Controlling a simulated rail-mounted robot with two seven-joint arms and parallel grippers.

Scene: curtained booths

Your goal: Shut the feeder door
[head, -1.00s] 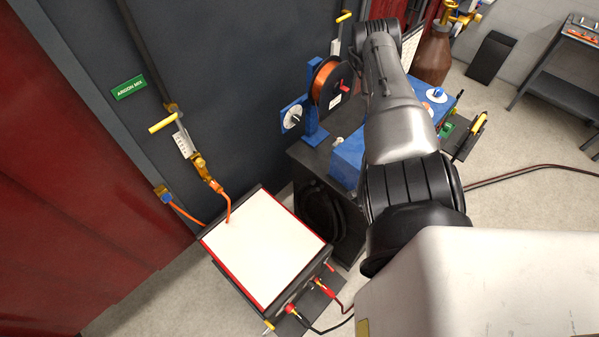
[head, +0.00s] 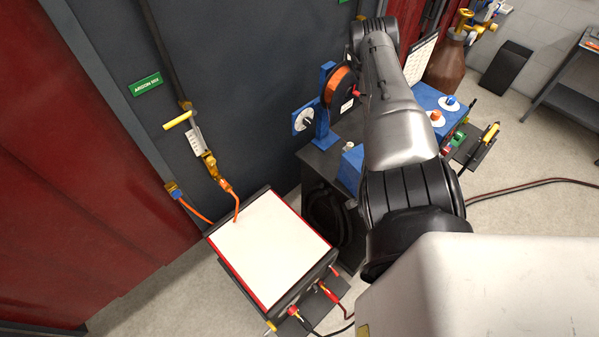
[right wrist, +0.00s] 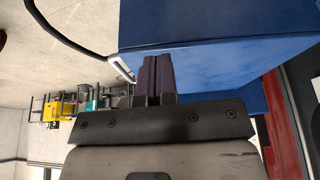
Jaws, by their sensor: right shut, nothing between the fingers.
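The blue wire feeder (head: 462,112) stands on a dark cabinet, with knobs on its top and an orange wire spool (head: 340,84) on a blue stand beside it. My right arm crosses in front and hides much of the feeder; a blue part (head: 350,168) shows left of the arm. I cannot make out the door in the head view. In the right wrist view, my right gripper (right wrist: 157,60) is shut and empty, its fingertips at the lower edge of a large blue panel (right wrist: 220,75). I cannot tell whether they touch it. A pale metal handle (right wrist: 121,67) is just left of the fingertips. My left gripper is out of view.
A white-topped box (head: 268,247) with cables stands on the floor at the front left. A grey wall with a yellow-handled valve (head: 179,120) is behind it. A brown cylinder (head: 446,66) and a dark shelf (head: 570,95) stand at the far right. Open floor lies on the right.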

